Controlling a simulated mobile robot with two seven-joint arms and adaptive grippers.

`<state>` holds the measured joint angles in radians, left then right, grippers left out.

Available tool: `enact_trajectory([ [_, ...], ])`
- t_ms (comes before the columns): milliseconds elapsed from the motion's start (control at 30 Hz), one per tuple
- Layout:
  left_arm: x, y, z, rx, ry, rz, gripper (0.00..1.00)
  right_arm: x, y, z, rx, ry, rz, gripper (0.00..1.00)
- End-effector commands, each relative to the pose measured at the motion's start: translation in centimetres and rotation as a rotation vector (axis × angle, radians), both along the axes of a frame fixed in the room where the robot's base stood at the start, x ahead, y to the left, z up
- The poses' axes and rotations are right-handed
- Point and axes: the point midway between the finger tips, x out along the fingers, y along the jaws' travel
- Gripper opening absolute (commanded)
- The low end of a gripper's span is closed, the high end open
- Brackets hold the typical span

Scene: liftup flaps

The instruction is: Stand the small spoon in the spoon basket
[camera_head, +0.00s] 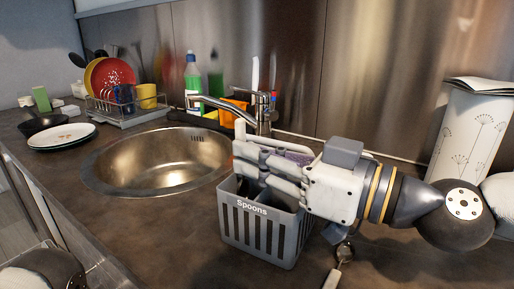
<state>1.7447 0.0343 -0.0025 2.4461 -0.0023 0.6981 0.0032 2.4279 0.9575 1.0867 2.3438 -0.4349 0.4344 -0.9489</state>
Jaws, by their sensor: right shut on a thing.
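The spoon basket (235,240) is a grey slotted holder labelled "Spoons", standing on the dark counter right of the sink. My right gripper (248,165) comes in from the right, with its fingers above the basket's opening. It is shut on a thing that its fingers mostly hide. Another spoon (345,252) with a pale handle shows on the counter right of the basket, below my right wrist. My left gripper is not in view.
The round metal sink (160,160) and faucet (262,112) are left of and behind the basket. A dish rack (125,105), stacked plates (62,136) and a green bottle (193,80) stand farther back. A white patterned canister (470,130) stands at right.

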Motion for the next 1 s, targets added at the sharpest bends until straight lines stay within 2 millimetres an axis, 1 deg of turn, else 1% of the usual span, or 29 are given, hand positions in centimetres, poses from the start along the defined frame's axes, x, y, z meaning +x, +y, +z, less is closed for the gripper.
enact_trajectory([
  [233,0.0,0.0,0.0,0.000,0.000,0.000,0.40,0.0,0.0,0.1,0.001,-0.002,-0.001,0.00],
  [267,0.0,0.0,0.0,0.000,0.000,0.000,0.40,0.0,0.0,0.1,0.001,-0.002,-0.001,0.17],
  [300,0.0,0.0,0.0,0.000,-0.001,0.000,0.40,0.0,0.0,0.1,0.001,-0.002,-0.001,0.26],
  [333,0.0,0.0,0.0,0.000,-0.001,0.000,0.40,0.0,0.0,0.1,0.001,-0.002,-0.001,0.33],
  [367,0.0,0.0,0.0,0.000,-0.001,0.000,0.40,0.0,0.0,0.1,0.001,-0.002,-0.001,0.36],
  [667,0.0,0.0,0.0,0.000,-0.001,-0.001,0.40,-0.1,-0.2,0.1,0.001,-0.002,-0.001,0.36],
  [767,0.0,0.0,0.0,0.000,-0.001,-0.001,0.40,-0.8,-1.4,0.2,0.003,-0.003,-0.006,0.36],
  [900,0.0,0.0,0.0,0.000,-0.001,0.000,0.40,-2.6,-3.9,0.2,0.004,-0.003,-0.007,0.36],
  [1000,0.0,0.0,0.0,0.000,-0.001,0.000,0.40,-3.6,-5.2,0.2,0.003,-0.003,-0.005,0.36],
])
